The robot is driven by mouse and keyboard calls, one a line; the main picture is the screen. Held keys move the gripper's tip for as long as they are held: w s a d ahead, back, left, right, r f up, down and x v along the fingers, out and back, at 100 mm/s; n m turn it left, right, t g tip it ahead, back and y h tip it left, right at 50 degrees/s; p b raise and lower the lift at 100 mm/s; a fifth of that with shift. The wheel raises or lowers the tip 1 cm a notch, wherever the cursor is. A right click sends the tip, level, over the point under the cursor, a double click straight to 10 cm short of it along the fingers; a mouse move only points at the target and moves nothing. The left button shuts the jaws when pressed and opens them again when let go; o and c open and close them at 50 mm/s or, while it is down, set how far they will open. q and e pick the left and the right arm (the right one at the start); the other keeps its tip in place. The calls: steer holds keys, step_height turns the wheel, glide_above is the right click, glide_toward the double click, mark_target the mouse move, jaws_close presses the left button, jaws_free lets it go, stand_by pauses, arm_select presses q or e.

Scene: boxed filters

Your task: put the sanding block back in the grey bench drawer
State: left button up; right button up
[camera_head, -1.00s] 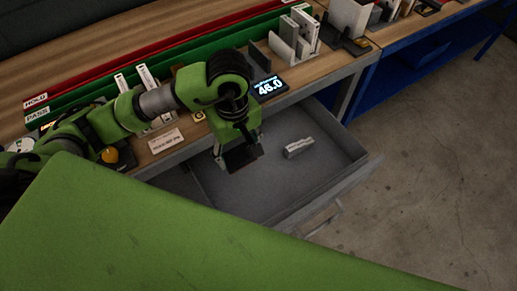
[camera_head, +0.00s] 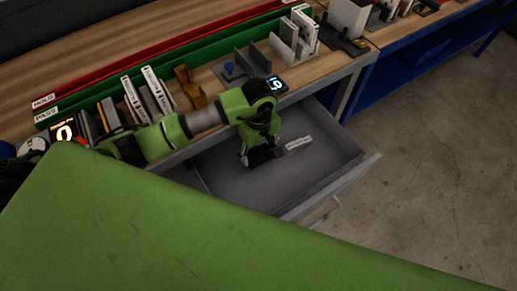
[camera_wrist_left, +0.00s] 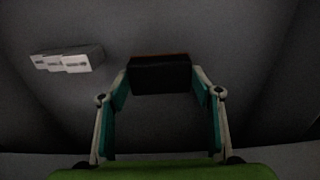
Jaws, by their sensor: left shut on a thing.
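The grey bench drawer (camera_head: 325,165) is pulled open below the bench top. My left gripper (camera_head: 261,157) is inside the drawer opening and points down, left of a pale object in the drawer. It is shut on the sanding block (camera_wrist_left: 160,78), a dark block with a thin orange-brown edge. In the left wrist view the block sits between the fingertips (camera_wrist_left: 160,86), over the grey drawer floor. I cannot tell whether it touches the floor. In the head view the gripper mostly hides the block. My right gripper is not in view.
The pale object (camera_head: 298,144) lies on the drawer floor, and it also shows in the left wrist view (camera_wrist_left: 68,60). The drawer floor towards the front is clear.

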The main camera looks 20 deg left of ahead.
mark_target(258, 153)
arm_select(q)
steer(key=shift+f, duration=0.2)
steer(key=o, duration=1)
steer(key=shift+r, duration=0.1)
steer(key=shift+r, duration=0.1)
step_height(258, 153, up, 12)
steer(key=b, duration=0.3)
